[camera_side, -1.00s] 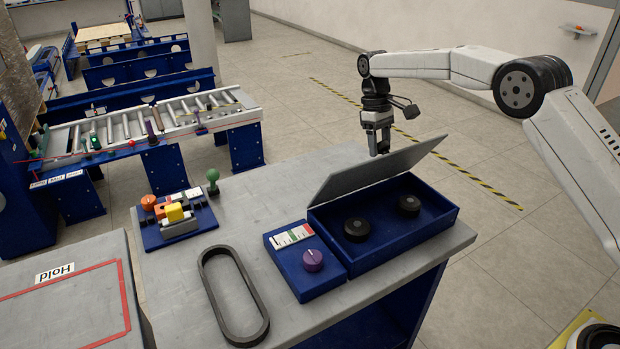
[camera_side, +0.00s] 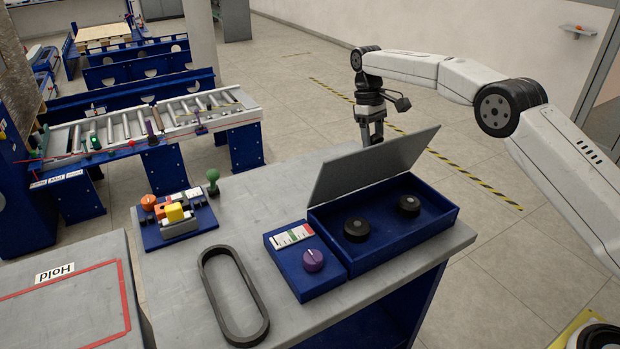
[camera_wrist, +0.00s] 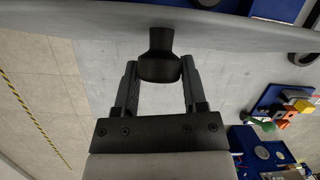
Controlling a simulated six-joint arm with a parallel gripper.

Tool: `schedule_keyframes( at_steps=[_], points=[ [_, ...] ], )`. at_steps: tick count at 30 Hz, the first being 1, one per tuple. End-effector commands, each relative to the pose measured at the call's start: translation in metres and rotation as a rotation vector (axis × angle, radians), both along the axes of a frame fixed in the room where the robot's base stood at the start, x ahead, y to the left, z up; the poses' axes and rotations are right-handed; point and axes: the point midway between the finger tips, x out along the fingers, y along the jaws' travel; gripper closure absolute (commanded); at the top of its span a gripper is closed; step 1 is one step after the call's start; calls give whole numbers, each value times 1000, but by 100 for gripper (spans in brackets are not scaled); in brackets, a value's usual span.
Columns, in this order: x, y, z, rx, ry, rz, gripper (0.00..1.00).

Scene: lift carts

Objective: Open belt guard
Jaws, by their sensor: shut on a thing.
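The belt guard is a grey flat lid (camera_side: 370,168) hinged on a blue box (camera_side: 440,212). It stands tilted up steeply, and the box is open toward the camera. Two black pulleys (camera_side: 356,229) show inside the box. My gripper (camera_side: 372,140) is behind the lid's upper edge. In the wrist view my gripper (camera_wrist: 160,80) is shut on a dark knob (camera_wrist: 160,58) that sticks out from the lid, whose grey face (camera_wrist: 90,20) spans the top. In the side view the lid hides the knob.
A dark belt loop (camera_side: 232,300) lies on the grey table. A blue fixture with coloured parts (camera_side: 178,215) and a green knob (camera_side: 212,180) stand further left. The table between them is clear.

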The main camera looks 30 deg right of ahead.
Motion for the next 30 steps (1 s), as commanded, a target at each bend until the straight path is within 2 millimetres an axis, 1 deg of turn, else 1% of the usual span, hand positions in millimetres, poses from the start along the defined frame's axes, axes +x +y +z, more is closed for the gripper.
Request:
schedule_keyframes(
  at_steps=[1,2,3,6,20,26,30],
  points=[
    [1,-5,-2,-7,-6,-4,100],
    [1,-5,-2,-7,-6,-4,100],
    [1,-5,-2,-7,-6,-4,42],
    [1,-4,-2,-6,-5,-3,13],
    [1,-2,3,-3,-4,-1,13],
    [1,-2,17,-4,-5,-2,13],
    [1,-3,31,-5,-6,-3,13]
  ],
)
